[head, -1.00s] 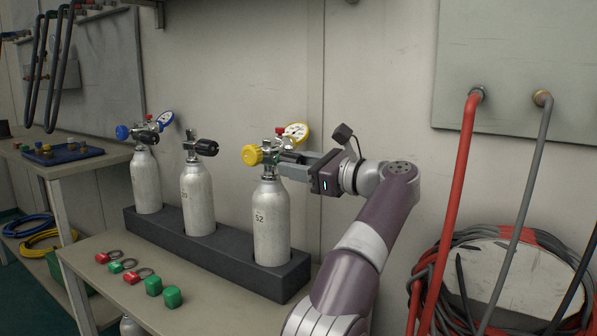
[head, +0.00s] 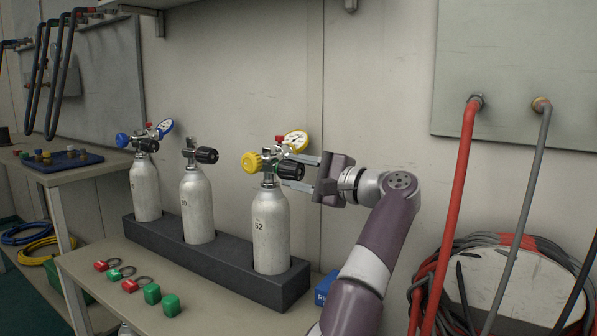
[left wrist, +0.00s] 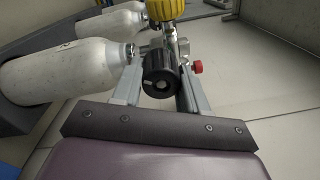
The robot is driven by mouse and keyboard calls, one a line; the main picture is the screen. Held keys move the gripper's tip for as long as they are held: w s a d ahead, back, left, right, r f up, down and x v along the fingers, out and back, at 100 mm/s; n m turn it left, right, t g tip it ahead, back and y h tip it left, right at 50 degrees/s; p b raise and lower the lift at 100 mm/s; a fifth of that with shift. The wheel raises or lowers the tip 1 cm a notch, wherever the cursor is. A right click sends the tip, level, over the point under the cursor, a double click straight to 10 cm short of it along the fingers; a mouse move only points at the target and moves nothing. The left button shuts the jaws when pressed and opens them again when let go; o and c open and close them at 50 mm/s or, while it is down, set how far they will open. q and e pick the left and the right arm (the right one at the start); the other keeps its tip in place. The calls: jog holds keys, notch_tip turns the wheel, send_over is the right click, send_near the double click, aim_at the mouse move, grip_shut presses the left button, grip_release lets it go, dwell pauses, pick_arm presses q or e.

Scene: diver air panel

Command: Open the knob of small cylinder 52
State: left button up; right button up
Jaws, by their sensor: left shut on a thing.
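Small cylinder 52 (head: 271,235) stands upright in the right end of the dark rack, a silver body with a valve on top. Its black knob (head: 289,167) points right, toward my left gripper (head: 296,170). The left gripper's two fingers lie on either side of the knob and are shut on it. In the left wrist view the black knob (left wrist: 159,74) sits between the fingers (left wrist: 160,85), its round end facing the camera. A yellow fitting (head: 252,162) and a yellow-rimmed gauge (head: 297,141) are on the same valve. My right gripper is not in view.
Two more cylinders (head: 197,208) (head: 145,190) stand in the rack (head: 165,235) to the left. Red and green tags (head: 152,293) lie on the bench front. A blue box (head: 326,287) is behind my arm. Hoses (head: 456,190) hang at the right.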

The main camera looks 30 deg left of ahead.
pick_arm(q)
jog(key=n, duration=0.6)
jog(key=shift+w+p, duration=0.1)
jog(key=shift+p, duration=0.25)
jog(key=shift+n+g, duration=0.3)
jog(key=shift+g, duration=0.1)
jog(key=o, duration=1.1)
jog(key=shift+c, duration=0.2)
jog(key=s+d+p, duration=0.1)
jog(key=d+p, duration=0.1)
jog(key=d, duration=1)
jog(key=shift+d+f+p, duration=0.3)
jog(key=shift+d, duration=0.05)
